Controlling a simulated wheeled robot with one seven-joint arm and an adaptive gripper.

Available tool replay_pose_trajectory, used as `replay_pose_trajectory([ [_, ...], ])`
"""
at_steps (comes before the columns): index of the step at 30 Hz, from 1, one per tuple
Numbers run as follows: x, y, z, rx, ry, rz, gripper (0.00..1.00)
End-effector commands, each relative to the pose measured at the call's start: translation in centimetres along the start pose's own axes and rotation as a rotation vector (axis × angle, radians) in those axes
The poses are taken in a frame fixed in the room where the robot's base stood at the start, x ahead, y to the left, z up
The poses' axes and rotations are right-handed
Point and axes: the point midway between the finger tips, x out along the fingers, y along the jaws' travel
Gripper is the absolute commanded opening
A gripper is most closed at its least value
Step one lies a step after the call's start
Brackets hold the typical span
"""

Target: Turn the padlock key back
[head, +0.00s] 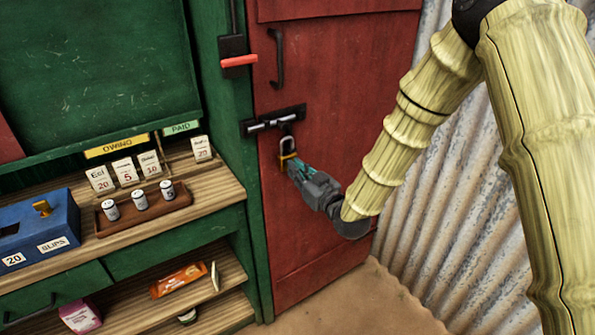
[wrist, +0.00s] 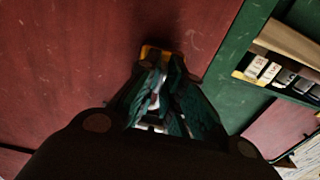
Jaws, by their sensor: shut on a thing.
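The padlock (head: 287,154) has a brass-coloured body and a grey shackle. It hangs below the black bolt (head: 275,122) on the red door. My gripper (head: 292,164) points at the padlock's lower part from the lower right, its fingers close together. In the wrist view, a yellow part of the padlock (wrist: 155,51) shows just beyond the fingertips of my gripper (wrist: 163,68). My gripper is shut on the padlock key, which the fingers hide; I cannot tell how far it is turned.
The red door (head: 345,120) has a black handle (head: 277,58). A red-handled lever (head: 239,61) is on the green frame. At left, a shelf holds a blue slips box (head: 38,228), price cards and a wooden tray (head: 143,217) with small canisters. Corrugated metal (head: 455,200) lies behind my arm.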

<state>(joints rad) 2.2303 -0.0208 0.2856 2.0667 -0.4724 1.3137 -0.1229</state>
Motion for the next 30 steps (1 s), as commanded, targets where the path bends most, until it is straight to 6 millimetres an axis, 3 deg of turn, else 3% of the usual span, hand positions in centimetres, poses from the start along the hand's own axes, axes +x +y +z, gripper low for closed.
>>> replay_pose_trajectory([
  [1, 0.0, 0.0, 0.1, 0.000, -0.002, 0.000, 0.00],
  [2, 0.0, 0.0, 0.1, 0.000, -0.002, 0.000, 0.14],
  [5, 0.0, 0.0, 0.1, 0.000, -0.001, 0.000, 0.30],
  [17, -0.5, 0.0, 0.0, 0.001, 0.000, 0.001, 0.30],
  [22, -2.6, 0.1, 0.0, 0.001, -0.001, 0.002, 0.30],
  [30, -7.6, 0.1, 0.1, 0.002, -0.002, 0.001, 0.30],
])
